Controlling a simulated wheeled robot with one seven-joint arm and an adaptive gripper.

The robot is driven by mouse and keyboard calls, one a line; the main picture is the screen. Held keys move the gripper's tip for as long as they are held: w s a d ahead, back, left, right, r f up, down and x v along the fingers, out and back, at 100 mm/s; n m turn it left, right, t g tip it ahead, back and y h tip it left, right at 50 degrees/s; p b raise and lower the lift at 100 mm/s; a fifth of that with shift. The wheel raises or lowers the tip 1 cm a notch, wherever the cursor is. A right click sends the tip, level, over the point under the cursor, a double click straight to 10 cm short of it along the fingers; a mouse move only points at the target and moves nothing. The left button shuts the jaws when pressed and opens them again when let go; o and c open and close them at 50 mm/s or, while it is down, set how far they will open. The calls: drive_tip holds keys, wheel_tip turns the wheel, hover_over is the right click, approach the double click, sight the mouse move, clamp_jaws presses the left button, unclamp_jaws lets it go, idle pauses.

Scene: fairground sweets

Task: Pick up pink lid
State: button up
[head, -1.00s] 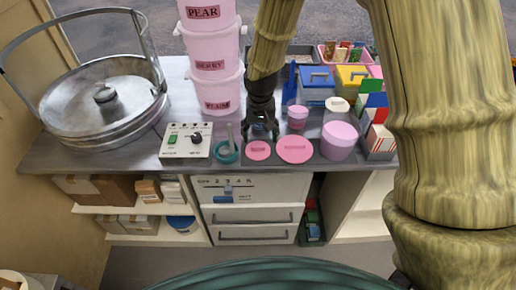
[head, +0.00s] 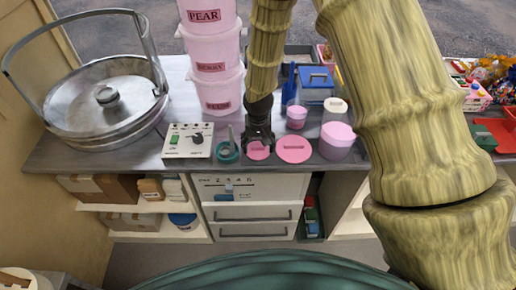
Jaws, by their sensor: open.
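A small flat pink lid (head: 258,151) lies near the front edge of the grey counter. A larger flat pink lid (head: 294,150) lies just right of it. My gripper (head: 259,141) points down at the small lid's far side and covers part of it. It is open, with nothing seen in it; whether the fingers touch the lid is hard to tell.
A teal ring-shaped dish (head: 227,152) and a control box (head: 187,141) stand close on the left. Stacked pink buckets (head: 216,67) rise behind, left of my arm. A metal pan (head: 104,104) fills the left end. A blue-lidded box (head: 315,81) stands behind.

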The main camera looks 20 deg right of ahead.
drive_tip(key=shift+f, duration=0.35)
drive_tip(key=c, duration=0.9)
drive_tip(key=shift+r, duration=0.1)
drive_tip(key=shift+c, duration=0.2)
